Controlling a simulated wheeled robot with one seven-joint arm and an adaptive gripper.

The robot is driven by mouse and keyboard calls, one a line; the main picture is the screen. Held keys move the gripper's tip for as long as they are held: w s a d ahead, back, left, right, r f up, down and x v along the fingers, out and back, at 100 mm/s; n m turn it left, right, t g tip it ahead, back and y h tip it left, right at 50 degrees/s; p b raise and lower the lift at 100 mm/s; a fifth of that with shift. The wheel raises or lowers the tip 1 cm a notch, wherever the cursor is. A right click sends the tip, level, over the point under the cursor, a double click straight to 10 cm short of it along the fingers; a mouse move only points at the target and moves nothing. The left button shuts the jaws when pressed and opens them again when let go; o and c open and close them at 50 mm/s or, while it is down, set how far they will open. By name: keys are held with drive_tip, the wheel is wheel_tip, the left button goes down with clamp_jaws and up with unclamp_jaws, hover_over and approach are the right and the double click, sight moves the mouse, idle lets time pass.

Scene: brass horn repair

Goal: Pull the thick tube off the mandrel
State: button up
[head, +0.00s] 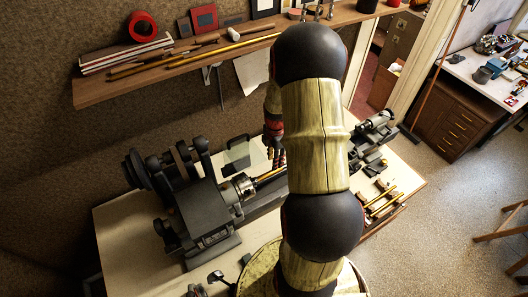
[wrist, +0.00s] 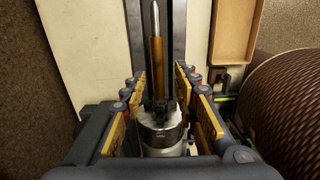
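A brass-coloured tube (wrist: 157,62) sits around a steel mandrel (wrist: 150,18), whose bare end shows beyond it in the wrist view. The tube also shows in the head view (head: 270,175), in front of the lathe chuck (head: 238,188), partly hidden by my arm. The chuck also shows in the wrist view (wrist: 162,138), at the tube's near end. My gripper (wrist: 158,88) is open, with its fingers on both sides of the tube and gaps between. Whether its fingers are level with the tube in height I cannot tell. In the head view my gripper (head: 275,150) is partly hidden.
The dark lathe headstock (head: 205,215) stands left on the pale bench (head: 115,225). A wooden tray (head: 385,208) with brass tubes lies to the right; a tray edge (wrist: 232,45) shows in the wrist view. A wall shelf (head: 120,88) with tools hangs above.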

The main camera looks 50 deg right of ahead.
drive_tip(key=shift+w+f, duration=0.15)
drive_tip(key=shift+w, duration=0.2)
drive_tip(key=shift+s+f+b, duration=0.2)
drive_tip(key=shift+f+b, duration=0.1)
drive_tip(key=shift+f, duration=0.1)
drive_tip(key=shift+f+b, duration=2.6)
drive_tip(key=shift+f, duration=1.35)
drive_tip(key=shift+w, duration=0.1)
drive_tip(key=shift+c, duration=1.4)
clamp_jaws()
drive_tip(key=shift+d, duration=0.1)
drive_tip(key=s+d+b, duration=0.1)
drive_tip(key=s+d, duration=0.2)
drive_tip(key=d, duration=0.6)
drive_tip(key=s+d+b, duration=0.2)
drive_tip(key=s+d, duration=0.1)
drive_tip(key=d, duration=0.7)
